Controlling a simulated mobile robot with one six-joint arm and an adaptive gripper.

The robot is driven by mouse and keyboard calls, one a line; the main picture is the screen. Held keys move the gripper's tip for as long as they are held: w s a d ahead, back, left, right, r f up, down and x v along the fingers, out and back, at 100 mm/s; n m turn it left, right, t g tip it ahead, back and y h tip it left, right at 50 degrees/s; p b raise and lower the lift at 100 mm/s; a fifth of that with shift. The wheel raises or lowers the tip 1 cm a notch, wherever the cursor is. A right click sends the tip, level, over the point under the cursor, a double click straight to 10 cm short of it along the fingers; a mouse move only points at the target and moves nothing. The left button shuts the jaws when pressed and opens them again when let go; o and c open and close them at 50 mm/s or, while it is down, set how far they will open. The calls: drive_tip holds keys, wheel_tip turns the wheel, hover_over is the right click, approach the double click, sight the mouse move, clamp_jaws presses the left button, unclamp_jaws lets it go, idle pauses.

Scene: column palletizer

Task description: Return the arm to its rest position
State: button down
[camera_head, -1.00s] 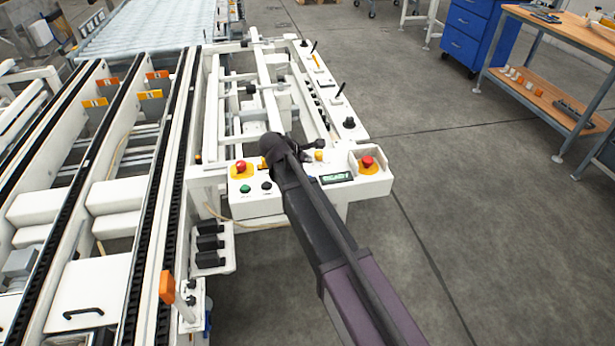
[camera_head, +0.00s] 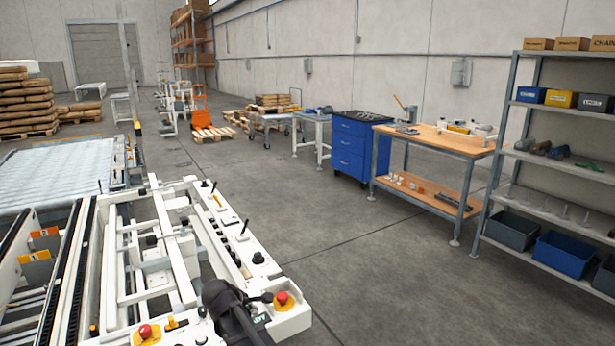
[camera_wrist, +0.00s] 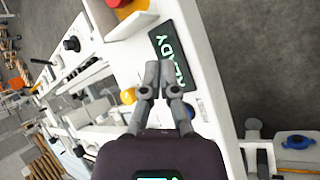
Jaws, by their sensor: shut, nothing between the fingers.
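My gripper (camera_wrist: 161,78) shows in the wrist view with its two grey fingers close together and nothing between them. It is over the white control panel of the machine, and its fingertips overlap the edge of the dark display (camera_wrist: 181,62), which reads READY in green. I cannot tell whether the fingers touch the panel. In the head view my dark arm reaches in from the bottom edge and ends over the panel, beside the right red emergency button (camera_head: 282,298).
Another red button (camera_head: 145,331) sits on the panel's left part. A roller conveyor (camera_head: 62,180) lies at the left. A blue drawer cabinet (camera_head: 350,150), a wooden-topped workbench (camera_head: 440,142) and a shelf rack (camera_head: 560,108) stand to the right. The grey floor between is clear.

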drive_tip(key=s+d+r+m+g+y+p, duration=0.1)
drive_tip(key=s+d+m, duration=0.4)
drive_tip(key=d, duration=0.6)
drive_tip(key=s+d+r+m+g+y+p, duration=0.1)
drive_tip(key=s+d+m+p, duration=0.4)
drive_tip(key=d, duration=0.6)
drive_tip(key=s+d+r+m+g+y+p, duration=0.2)
drive_tip(key=s+d+m, duration=0.4)
drive_tip(key=d, duration=0.5)
drive_tip(key=shift+s+d+r+m+g+p, duration=0.15)
drive_tip(key=shift+s+r+m+g+p, duration=0.25)
drive_tip(key=shift+r+m+g, duration=0.6)
drive_tip(key=shift+f+g, duration=0.25)
drive_tip(key=shift+g, duration=0.05)
